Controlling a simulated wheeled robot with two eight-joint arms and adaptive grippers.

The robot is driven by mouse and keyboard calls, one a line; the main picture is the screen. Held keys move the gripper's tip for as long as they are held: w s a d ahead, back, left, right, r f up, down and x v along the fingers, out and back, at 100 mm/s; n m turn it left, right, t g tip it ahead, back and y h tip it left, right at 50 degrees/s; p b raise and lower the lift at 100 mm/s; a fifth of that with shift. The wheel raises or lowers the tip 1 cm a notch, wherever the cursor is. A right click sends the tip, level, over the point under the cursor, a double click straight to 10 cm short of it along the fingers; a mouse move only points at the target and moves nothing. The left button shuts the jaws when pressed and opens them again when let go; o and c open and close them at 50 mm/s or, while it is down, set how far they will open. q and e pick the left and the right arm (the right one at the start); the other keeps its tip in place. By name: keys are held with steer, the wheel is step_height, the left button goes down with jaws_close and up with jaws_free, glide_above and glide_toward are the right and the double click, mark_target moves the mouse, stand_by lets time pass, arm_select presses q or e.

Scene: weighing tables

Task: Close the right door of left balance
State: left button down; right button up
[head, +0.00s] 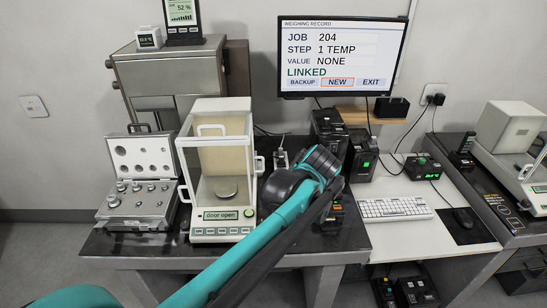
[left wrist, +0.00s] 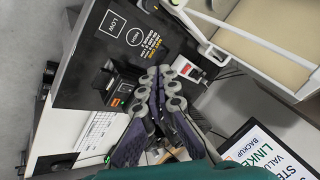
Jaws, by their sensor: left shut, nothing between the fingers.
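The left balance (head: 222,235) stands on the dark table, and its display reads "door open". Its right door handle (head: 259,165) is a white loop on the right side, set farther back than the left handle (head: 184,193). In the left wrist view the balance (left wrist: 250,45) fills the upper right corner. My left arm reaches in from the lower left, its wrist just right of the balance. The wrist hides the fingers in the head view. In the left wrist view my left gripper (left wrist: 157,82) is shut and empty, apart from the balance. My right gripper is not in view.
A weight case (head: 140,205) lies open left of the balance. Black devices (head: 362,155) stand behind and right of my wrist. A small white and red device (left wrist: 187,69) is near my fingertips. A monitor (head: 342,55) hangs above; a keyboard (head: 395,208) lies right.

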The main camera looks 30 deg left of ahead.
arm_select(q)
steer(key=w+a+g+y+p, duration=0.15)
steer(key=w+y, duration=0.25)
steer(key=w, duration=0.7)
steer(key=w+a+g+y, duration=0.1)
steer(key=w+a+y, duration=0.15)
steer(key=w, duration=0.75)
steer(key=w+d+f+y, duration=0.1)
steer(key=f+y, duration=0.1)
steer(key=f, duration=0.1)
steer(key=w+d+f+n+g+y, duration=0.1)
steer(key=w+f+y, duration=0.1)
steer(key=f, duration=0.1)
steer(key=w+d+f+n+g+y, duration=0.1)
steer(key=w+f+y, duration=0.1)
steer(key=f, duration=0.1)
steer(key=shift+d+f+g, duration=0.1)
steer(key=shift+f+g, duration=0.05)
steer(key=shift+g, duration=0.1)
steer(key=shift+s+f+y, duration=0.1)
steer(key=shift+y, duration=0.15)
steer(key=a+b, duration=0.5)
steer(key=a, duration=1.5)
steer(key=s, duration=0.1)
steer(key=s+d+b, duration=0.1)
steer(key=s, duration=0.2)
steer(key=shift+d, duration=0.25)
